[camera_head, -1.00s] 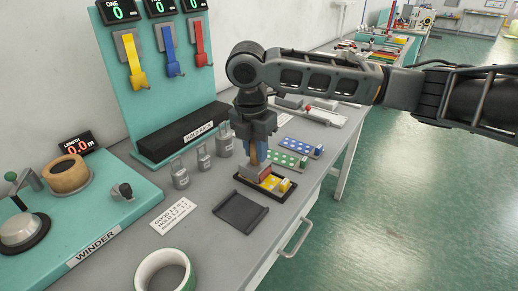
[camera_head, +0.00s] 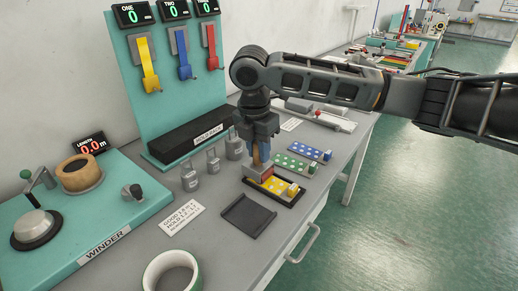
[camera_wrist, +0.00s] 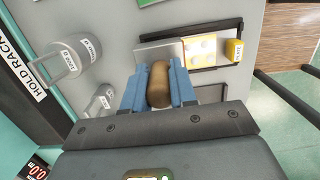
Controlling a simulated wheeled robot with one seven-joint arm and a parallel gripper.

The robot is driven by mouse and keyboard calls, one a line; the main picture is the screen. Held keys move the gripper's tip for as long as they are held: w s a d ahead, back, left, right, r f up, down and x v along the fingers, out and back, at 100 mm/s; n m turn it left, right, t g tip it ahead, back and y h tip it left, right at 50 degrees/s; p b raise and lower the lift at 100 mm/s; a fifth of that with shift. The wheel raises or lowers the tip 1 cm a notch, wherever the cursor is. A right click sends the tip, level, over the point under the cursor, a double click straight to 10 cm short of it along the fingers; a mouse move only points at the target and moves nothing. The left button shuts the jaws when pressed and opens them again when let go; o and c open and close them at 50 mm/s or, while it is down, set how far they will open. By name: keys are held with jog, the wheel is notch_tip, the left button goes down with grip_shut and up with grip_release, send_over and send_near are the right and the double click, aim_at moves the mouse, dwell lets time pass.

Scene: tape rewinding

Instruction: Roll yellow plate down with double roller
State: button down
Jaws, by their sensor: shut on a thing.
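My gripper (camera_head: 258,150) is shut on the brown handle of the double roller (camera_head: 258,172), held upright. Its grey head is at the left end of the yellow plate (camera_head: 280,187), which lies in a shallow black tray (camera_head: 290,205). Whether the head presses on the plate is unclear. In the wrist view, the brown handle (camera_wrist: 159,85) sits between my blue fingers. The yellow plate (camera_wrist: 201,48) shows with pale dots, beside a yellow block (camera_wrist: 235,50) at its right end. The head hides the plate's left end.
Green (camera_head: 294,165) and blue (camera_head: 307,152) dotted plates lie beyond. An empty dark tray (camera_head: 249,215) lies in front. Metal weights (camera_head: 213,165) stand to the left, near the winder (camera_head: 60,215). A tape ring (camera_head: 170,270) lies at the front.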

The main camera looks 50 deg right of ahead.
jog(key=shift+s, duration=1.05)
jog(key=shift+s+a+p, duration=0.1)
jog(key=shift+s+p, duration=0.35)
jog(key=shift+s, duration=1.5)
jog(key=shift+w, duration=0.15)
